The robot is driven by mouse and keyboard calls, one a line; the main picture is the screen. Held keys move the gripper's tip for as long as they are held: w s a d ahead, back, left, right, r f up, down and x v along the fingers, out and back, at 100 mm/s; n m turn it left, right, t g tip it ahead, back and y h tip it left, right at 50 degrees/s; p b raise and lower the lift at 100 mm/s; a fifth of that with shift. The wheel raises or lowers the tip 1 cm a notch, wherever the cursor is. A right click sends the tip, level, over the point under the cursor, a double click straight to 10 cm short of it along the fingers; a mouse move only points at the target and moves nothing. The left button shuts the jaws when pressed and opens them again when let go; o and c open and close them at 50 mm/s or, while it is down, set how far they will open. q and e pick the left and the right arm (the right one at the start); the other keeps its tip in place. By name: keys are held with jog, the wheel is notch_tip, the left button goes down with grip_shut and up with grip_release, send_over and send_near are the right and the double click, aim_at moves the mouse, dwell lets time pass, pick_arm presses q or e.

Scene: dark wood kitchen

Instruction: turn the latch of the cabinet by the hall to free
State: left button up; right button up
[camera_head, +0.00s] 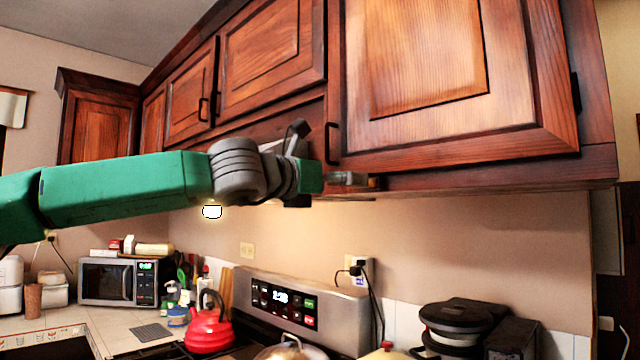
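The large wooden cabinet (540,60) at the upper right, nearest the right-hand opening, has its door shut or nearly so. A dark handle (331,143) is at the door's lower left. A small grey block (348,180), which looks like the latch, sits at the cabinet's lower left edge; its setting is too small to read. My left gripper (302,165), on the green arm from the left, is just left of this block, below and beside the handle. Its fingers are seen end-on and partly hidden, and contact with the block is unclear. My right gripper is not in view.
More wall cabinets (190,95) run to the left. Below are a microwave (106,282), a red kettle (209,325), the stove panel (285,302) and a black appliance (462,322).

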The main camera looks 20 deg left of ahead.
pick_arm(q)
jog(key=v, duration=0.6)
jog(key=shift+s+a, duration=0.15)
jog(key=shift+s, duration=0.05)
jog(key=shift+f, duration=0.1)
